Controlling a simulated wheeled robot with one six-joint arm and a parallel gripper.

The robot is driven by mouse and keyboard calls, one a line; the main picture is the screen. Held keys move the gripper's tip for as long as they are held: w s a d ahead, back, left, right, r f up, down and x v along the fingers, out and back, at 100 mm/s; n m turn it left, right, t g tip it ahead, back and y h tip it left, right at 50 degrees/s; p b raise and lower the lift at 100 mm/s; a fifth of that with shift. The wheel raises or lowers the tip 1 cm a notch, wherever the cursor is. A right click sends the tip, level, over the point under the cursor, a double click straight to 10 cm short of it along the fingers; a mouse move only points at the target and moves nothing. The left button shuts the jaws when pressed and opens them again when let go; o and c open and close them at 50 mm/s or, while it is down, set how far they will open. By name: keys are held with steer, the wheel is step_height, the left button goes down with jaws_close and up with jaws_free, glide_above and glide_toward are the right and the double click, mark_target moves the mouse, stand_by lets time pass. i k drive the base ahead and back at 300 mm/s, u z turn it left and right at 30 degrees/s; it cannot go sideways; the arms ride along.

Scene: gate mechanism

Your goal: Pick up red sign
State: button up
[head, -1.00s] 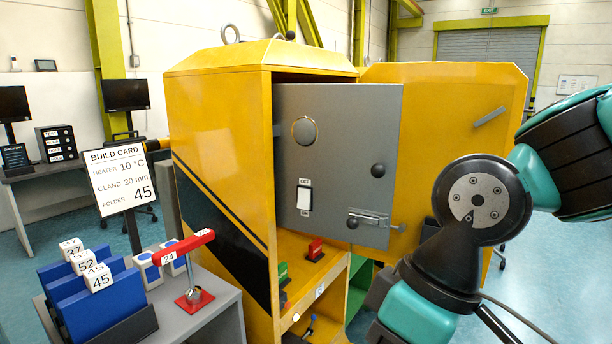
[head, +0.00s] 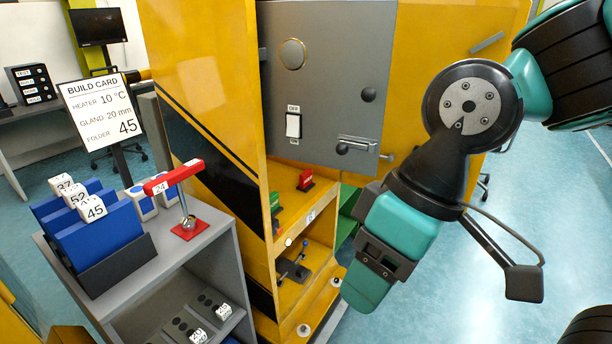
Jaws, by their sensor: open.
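A small red sign-like block (head: 305,180) stands on the upper shelf of the yellow cabinet, below the grey door panel. It is upright, and any text on it is too small to read. A similar green block (head: 274,204) stands to its left, near the cabinet's side wall. My arm comes in from the right and its teal wrist part hangs in front of the cabinet's right side, apart from the red block. The fingers of my gripper do not show.
The open grey door panel (head: 335,90) hangs above the shelf. A build card (head: 101,115) stands behind the table. Blue floor (head: 545,225) is free at right.

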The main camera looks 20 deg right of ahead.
mark_target(305, 185)
steer(key=z, duration=0.45)
steer(key=k, duration=0.55)
steer(key=z, duration=0.95)
steer(key=i, duration=1.1)
steer(key=u, duration=1)
steer(key=i, duration=0.55)
steer(key=u, duration=0.6)
